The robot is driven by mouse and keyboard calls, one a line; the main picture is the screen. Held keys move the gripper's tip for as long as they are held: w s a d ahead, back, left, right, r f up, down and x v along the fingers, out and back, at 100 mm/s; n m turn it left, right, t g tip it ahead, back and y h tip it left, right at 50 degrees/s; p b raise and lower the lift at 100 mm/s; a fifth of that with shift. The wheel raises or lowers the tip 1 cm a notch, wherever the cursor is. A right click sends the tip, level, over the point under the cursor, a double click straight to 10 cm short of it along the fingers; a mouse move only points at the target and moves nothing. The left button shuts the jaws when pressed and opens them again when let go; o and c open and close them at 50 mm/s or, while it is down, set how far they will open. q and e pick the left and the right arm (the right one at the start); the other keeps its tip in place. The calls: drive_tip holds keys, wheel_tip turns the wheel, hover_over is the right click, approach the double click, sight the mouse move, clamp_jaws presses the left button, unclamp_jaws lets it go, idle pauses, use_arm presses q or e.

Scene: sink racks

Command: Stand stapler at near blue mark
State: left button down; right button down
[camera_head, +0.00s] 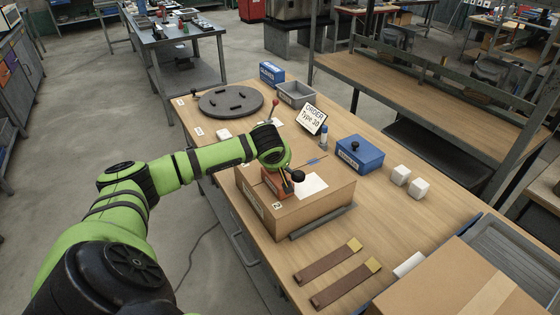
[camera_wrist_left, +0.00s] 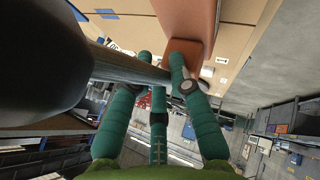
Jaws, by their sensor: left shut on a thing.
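The stapler, as I take it, is an orange-brown body (camera_head: 274,187) with a grey bar and a black ball knob (camera_head: 297,176). It is at the top of a cardboard box (camera_head: 318,205) marked 2; whether it touches the box is unclear. My left gripper (camera_head: 287,172) is shut on the stapler by its bar. In the left wrist view the green fingers (camera_wrist_left: 165,88) close around the bar beside the orange body (camera_wrist_left: 187,50), with the dark knob (camera_wrist_left: 35,60) large at left. A small blue mark (camera_head: 313,161) shows just behind the box. My right gripper is not in view.
A blue box with a black knob (camera_head: 360,156), white cubes (camera_head: 401,174) and two brown strips (camera_head: 328,262) lie to the right and front.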

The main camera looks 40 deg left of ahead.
use_arm(q)
drive_tip(key=c, duration=1.2)
unclamp_jaws()
drive_tip(key=shift+o, duration=0.2)
drive_tip(key=shift+r, duration=0.1)
drive_tip(key=shift+s+d+r+b, duration=0.2)
drive_tip(key=shift+s+r+b, duration=0.15)
drive_tip(key=shift+r, duration=0.1)
drive_tip(key=b+v, duration=0.3)
drive_tip(key=v, duration=0.8)
drive_tip(key=shift+b, duration=0.3)
drive_tip(key=shift+f, duration=0.1)
